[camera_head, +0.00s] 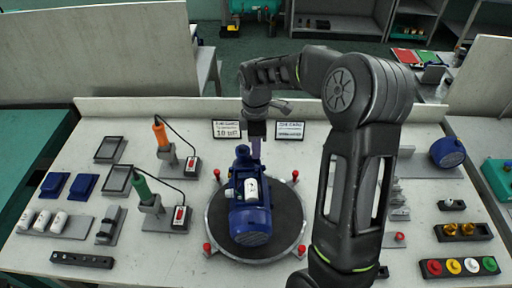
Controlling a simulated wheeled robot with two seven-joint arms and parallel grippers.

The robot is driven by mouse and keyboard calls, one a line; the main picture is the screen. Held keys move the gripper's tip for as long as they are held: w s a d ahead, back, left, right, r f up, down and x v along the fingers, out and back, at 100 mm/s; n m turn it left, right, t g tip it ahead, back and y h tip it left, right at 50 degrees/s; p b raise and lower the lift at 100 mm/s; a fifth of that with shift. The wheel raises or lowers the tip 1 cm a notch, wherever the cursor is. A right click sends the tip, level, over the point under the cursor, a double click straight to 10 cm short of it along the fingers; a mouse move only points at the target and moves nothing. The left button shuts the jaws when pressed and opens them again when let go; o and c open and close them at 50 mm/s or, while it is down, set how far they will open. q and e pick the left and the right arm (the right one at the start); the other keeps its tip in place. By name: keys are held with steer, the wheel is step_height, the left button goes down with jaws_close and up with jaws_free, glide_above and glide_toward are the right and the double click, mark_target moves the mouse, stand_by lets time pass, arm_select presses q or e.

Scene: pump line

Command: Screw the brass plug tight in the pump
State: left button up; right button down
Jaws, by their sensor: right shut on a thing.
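The blue pump (250,218) lies on a round dark turntable (288,216) in the middle of the bench, with a white label or part on its body. My right gripper (257,150) points down just over the far end of the pump. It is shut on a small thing. A thin purplish strip shows at its fingertips, and I cannot tell what the held thing is. No brass plug shows clearly at the pump. Brass-coloured plugs (459,230) sit in a black tray at the right. My left gripper is not in view.
My right arm covers the bench right of the turntable. Orange-handled (160,132) and green-handled (141,186) drivers stand in holders at the left, with cords. Red knobs (207,248) ring the turntable. A tray of coloured caps (454,267) lies front right. Two signs (227,129) stand behind.

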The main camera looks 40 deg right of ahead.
steer(key=shift+a, duration=0.1)
steer(key=shift+m, duration=1.7)
steer(key=m, duration=0.3)
steer(key=shift+s+b, duration=0.1)
steer(key=shift+b, duration=0.25)
steer(key=c, duration=1.5)
jaws_free()
steer(key=shift+o, duration=0.2)
